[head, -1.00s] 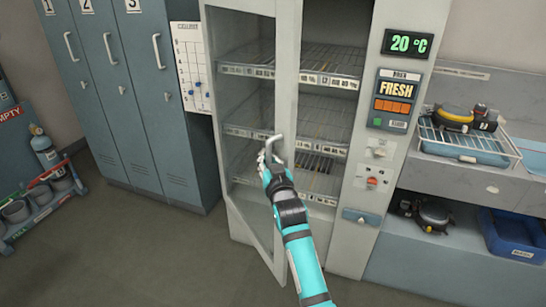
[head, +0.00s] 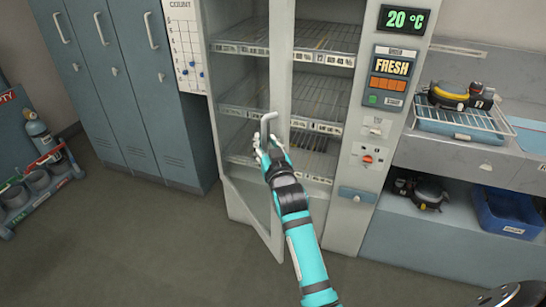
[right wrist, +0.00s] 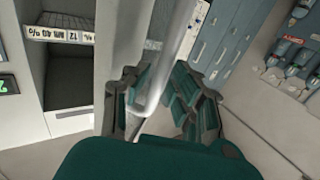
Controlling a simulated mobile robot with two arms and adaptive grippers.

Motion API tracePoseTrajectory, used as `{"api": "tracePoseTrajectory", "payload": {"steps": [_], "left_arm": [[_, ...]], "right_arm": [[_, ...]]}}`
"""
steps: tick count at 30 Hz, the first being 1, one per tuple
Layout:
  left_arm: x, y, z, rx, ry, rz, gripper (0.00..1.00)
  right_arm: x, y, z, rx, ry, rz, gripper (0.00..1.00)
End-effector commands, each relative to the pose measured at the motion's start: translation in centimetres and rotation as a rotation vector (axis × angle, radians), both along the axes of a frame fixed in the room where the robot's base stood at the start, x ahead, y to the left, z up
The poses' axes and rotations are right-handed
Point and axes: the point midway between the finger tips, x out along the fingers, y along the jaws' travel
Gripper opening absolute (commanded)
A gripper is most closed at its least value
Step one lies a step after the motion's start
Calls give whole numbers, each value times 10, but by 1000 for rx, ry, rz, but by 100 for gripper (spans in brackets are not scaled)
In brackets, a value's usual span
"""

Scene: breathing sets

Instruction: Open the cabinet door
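The cabinet is a tall pale unit (head: 336,215) with wire shelves. Its glass door (head: 284,75) stands ajar, swung out toward me, with its free edge on the right. A grey bar handle (head: 265,125) stands out from that edge. My right gripper (head: 265,152) is at the handle's lower part. In the right wrist view the handle (right wrist: 165,75) passes between the two fingers of my right gripper (right wrist: 160,95), near the left finger. A gap shows to the right finger, so the gripper looks open around the handle. My left gripper is not in view.
Grey lockers (head: 125,90) stand left of the cabinet. A rack with a cylinder (head: 42,140) is at far left. On the right are a counter (head: 450,160), a wire basket (head: 460,125) and a blue bin (head: 505,212). The floor in front is clear.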

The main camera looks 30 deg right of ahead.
Motion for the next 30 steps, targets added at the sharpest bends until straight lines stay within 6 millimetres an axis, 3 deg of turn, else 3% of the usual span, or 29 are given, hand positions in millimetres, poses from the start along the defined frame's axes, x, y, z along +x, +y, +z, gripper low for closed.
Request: {"api": "tracePoseTrajectory", "payload": {"steps": [6,13,18,26,30], "left_arm": [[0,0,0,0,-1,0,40],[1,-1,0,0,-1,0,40],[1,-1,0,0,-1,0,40],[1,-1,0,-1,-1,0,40],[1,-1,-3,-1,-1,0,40]], "right_arm": [[-49,9,-2,2,3,-1,25],[-86,17,-1,2,4,-2,25],[-96,18,-1,1,4,-2,25],[-97,19,-1,1,3,-2,25],[-94,19,-5,26,-2,18,6]]}}
